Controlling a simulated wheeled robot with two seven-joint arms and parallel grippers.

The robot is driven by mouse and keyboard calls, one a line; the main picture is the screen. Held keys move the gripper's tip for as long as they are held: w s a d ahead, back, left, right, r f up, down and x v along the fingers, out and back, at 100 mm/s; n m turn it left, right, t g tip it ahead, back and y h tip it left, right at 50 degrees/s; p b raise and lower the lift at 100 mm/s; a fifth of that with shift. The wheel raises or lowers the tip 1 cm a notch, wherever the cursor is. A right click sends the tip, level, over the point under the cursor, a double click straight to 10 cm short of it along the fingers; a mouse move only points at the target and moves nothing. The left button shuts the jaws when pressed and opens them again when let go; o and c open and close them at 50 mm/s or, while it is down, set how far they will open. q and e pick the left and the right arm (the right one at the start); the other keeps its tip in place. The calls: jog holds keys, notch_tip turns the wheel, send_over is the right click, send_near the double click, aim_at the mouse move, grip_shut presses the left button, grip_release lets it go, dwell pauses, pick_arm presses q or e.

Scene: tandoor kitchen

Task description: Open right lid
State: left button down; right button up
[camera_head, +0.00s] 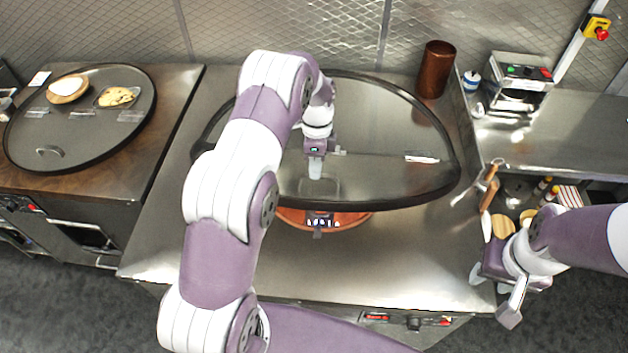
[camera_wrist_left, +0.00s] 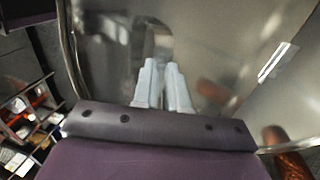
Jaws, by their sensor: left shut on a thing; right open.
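The right lid (camera_head: 390,125) is a large round metal disc with a black rim. In the head view it stands tilted up in the middle of the counter, and part of an orange-brown round opening (camera_head: 345,221) shows under its front edge. My left gripper (camera_head: 315,172) is at the lid's face, shut on the lid handle. In the left wrist view the pale fingers (camera_wrist_left: 163,85) are close together at the grey handle (camera_wrist_left: 160,40). My arm hides part of the lid's left side. My right gripper (camera_head: 494,293) is open and empty at the counter's front right corner.
A round dark lid (camera_head: 100,135) with a small handle lies flat on the left counter, with bread and a bowl on it. A brown cylinder (camera_head: 436,70) stands behind the right lid. A shelf of utensils (camera_head: 505,222) is beside my right gripper. The front counter (camera_head: 400,260) is clear.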

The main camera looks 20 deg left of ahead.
pick_arm(q)
jog(key=shift+w+a+r+p, duration=0.15)
jog(key=shift+w+r+p, duration=0.25)
jog(key=shift+w, duration=0.1)
jog(key=shift+w+a+r+p, duration=0.15)
jog(key=shift+w+r+p, duration=0.15)
jog(key=shift+w+r, duration=0.15)
pick_arm(e)
jog(key=shift+s+r, duration=0.1)
jog(key=shift+r, duration=1.1)
pick_arm(q)
jog(key=shift+f, duration=0.1)
